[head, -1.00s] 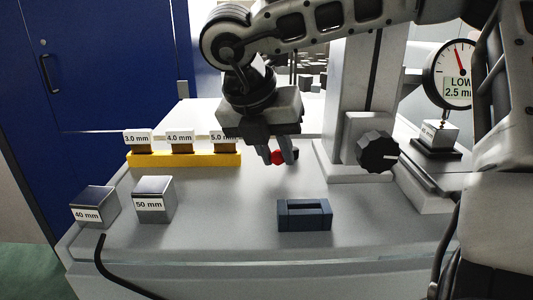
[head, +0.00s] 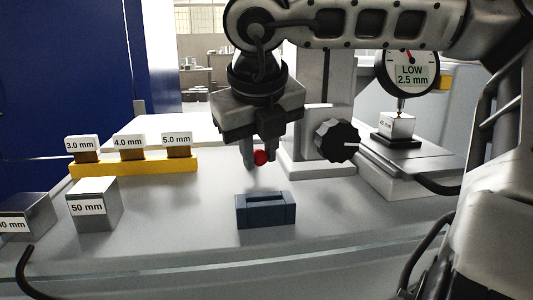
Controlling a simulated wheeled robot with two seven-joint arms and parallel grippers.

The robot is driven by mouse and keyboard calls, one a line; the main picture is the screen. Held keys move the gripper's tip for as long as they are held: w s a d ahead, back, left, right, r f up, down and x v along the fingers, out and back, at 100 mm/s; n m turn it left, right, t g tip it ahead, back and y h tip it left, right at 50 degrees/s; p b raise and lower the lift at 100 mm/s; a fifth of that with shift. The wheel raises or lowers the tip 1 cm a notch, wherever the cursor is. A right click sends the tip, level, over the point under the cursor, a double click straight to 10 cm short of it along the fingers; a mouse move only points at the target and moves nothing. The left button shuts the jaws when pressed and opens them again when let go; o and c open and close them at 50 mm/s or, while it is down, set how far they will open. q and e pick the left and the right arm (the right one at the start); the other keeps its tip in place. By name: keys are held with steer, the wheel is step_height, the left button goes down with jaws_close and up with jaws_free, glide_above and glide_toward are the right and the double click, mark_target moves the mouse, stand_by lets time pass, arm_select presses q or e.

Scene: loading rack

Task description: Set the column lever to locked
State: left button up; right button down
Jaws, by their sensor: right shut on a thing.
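The red knob (head: 261,158) of the column lever sits between the fingertips of my right gripper (head: 259,157), which is shut on it. The rest of the lever is hidden behind the gripper and fingers. The grey column (head: 311,80) stands behind, with a black ribbed dial (head: 337,140) on its front to the right of the gripper. No mark for locked or unlocked can be made out. My left gripper is not in view.
A dark blue slotted block (head: 265,212) lies on the table below the gripper. A yellow rack (head: 135,167) with labelled pieces and a 50 mm block (head: 94,205) stand at left. A gauge (head: 409,70) reading LOW 2.5 mm hangs at right over a small block (head: 397,125).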

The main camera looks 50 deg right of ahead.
stand_by(0.4)
steer(key=c, duration=1.2)
jaws_free()
steer(key=shift+r, duration=0.1)
steer(key=p+v, duration=0.1)
steer(key=v, duration=1.5)
steer(key=shift+s+d, duration=0.1)
steer(key=shift+s, duration=0.05)
